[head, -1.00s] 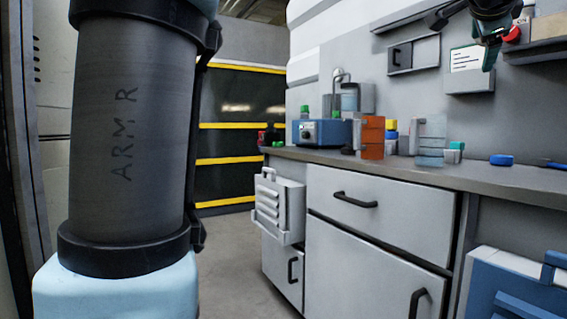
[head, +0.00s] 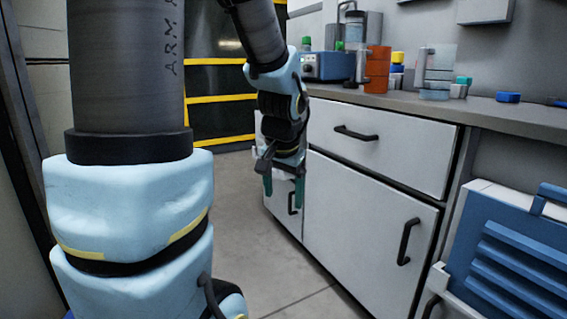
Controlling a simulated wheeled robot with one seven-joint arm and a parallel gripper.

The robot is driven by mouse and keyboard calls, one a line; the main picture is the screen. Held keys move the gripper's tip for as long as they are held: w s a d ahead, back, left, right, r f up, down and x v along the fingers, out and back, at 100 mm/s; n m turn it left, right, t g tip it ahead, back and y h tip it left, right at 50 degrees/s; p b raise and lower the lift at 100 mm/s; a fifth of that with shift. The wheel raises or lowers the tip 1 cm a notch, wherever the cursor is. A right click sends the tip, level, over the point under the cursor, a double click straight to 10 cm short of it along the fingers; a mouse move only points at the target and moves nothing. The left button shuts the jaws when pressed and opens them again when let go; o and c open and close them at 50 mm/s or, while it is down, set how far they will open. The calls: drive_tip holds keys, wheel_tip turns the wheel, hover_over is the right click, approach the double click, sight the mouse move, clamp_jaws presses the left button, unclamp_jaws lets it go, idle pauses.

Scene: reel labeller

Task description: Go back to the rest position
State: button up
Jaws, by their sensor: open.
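My gripper (head: 283,186) is in the middle of the head view, at the end of my arm. Its two green-tipped fingers point down and stand apart, with nothing between them. It hangs below counter height, in front of the left end of the grey cabinet (head: 375,208). My upper arm fills the left side of the view. No labelled rest position can be made out.
A blue louvred box (head: 510,262) stands at the lower right. The floor (head: 290,265) below my gripper is clear.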

drive_tip(key=s+a+f+n+g+p, duration=0.2)
drive_tip(key=s+a+f+n, duration=0.3)
drive_tip(key=s+a, duration=0.25)
wheel_tip(320, 180, up, 33)
drive_tip(key=p, duration=3.1)
drive_tip(key=shift+d+f, duration=0.2)
drive_tip(key=shift+d, duration=0.25)
drive_tip(key=shift+w, duration=0.1)
